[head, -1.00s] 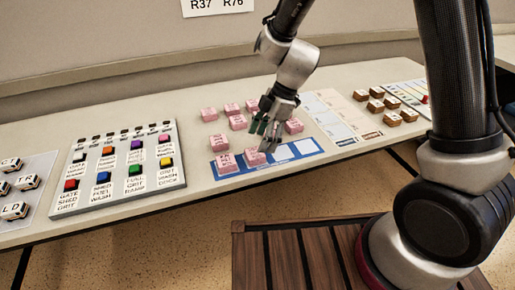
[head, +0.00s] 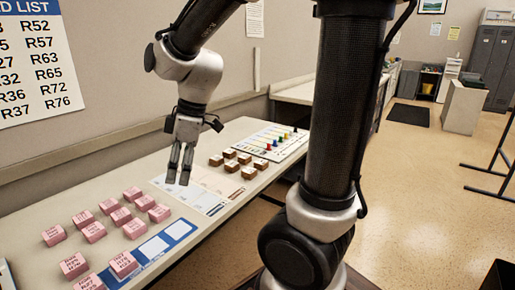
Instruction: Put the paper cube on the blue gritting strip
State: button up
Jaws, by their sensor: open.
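The blue strip (head: 180,229) lies near the table's front edge in the head view, with its left end near the bottom edge of the picture. Two pale squares on it are bare. A pink printed cube (head: 123,264) sits on the strip left of these squares, and another pink cube (head: 89,283) is at the bottom edge. More pink cubes (head: 121,216) stand in a loose group behind the strip. I cannot tell which one is the paper cube. My gripper (head: 178,182) is open and empty, pointing down above a pale printed sheet, right of the pink cubes.
The pale sheet (head: 212,190) lies right of the strip. Several brown blocks with white tops (head: 231,166) and a board with coloured pegs (head: 262,146) stand farther right. The wall runs behind the table. Open floor lies to the right.

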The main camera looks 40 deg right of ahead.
jog(key=s+d+r+m+t+h, duration=0.1)
jog(key=s+d+r+m, duration=0.2)
jog(key=s+d+m, duration=0.3)
jog(key=s+d+r+m+t+h, duration=0.2)
jog(key=s+d+r+m, duration=0.1)
jog(key=s+d+m, duration=0.3)
jog(key=s+d, duration=0.1)
jog(key=d, duration=0.1)
jog(key=shift+d+m, duration=0.4)
